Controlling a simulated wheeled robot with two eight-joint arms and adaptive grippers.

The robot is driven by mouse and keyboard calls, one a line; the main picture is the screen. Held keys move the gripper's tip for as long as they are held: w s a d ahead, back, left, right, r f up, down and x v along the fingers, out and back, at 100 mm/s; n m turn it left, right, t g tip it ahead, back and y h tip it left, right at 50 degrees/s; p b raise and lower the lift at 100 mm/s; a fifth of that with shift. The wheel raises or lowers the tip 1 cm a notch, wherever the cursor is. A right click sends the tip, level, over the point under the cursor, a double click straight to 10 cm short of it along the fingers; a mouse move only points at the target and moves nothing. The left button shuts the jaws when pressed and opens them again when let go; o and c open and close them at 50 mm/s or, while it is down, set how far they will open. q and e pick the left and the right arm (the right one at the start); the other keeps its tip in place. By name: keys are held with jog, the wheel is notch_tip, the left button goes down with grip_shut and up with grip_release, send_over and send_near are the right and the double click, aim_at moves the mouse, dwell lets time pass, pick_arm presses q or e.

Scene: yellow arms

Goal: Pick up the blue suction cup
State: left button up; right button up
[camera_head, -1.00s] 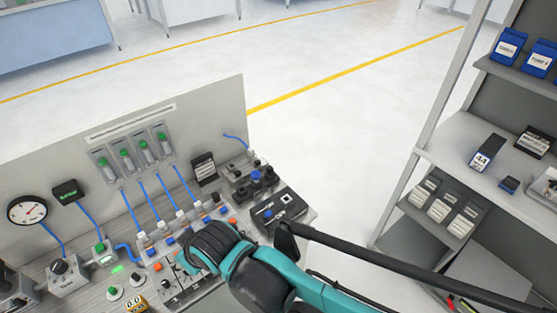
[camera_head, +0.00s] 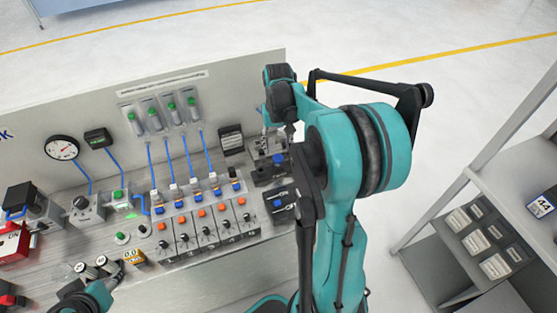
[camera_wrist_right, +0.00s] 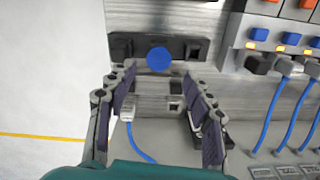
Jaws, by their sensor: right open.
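The blue suction cup shows in the right wrist view as a round blue disc (camera_wrist_right: 159,60) on a black rack (camera_wrist_right: 120,47). In the head view it is the small blue spot (camera_head: 278,159) at the right end of the bench. My right gripper (camera_wrist_right: 160,76) is open, with its fingers on either side of the cup's line and nothing between them. In the head view the right gripper (camera_head: 277,138) points down at the rack, partly hidden by its own arm. My left gripper (camera_head: 76,302) shows only in part at the bottom left edge.
A valve bank (camera_head: 205,222) with orange and blue buttons stands left of the rack, with blue tubes going up the back panel (camera_head: 240,85). A grey shelf (camera_head: 505,150) stands at right.

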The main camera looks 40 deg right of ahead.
aim_at(278, 158)
notch_tip(278, 158, down, 3)
jog(key=shift+r+b, duration=0.1)
jog(key=shift+b, duration=0.4)
jog(key=f+b, duration=0.1)
jog(key=f, duration=0.1)
jog(key=f+b, duration=0.1)
jog(key=f, duration=0.2)
jog(key=shift+s, duration=0.2)
jog(key=shift+r, duration=0.15)
jog(key=c, duration=0.9)
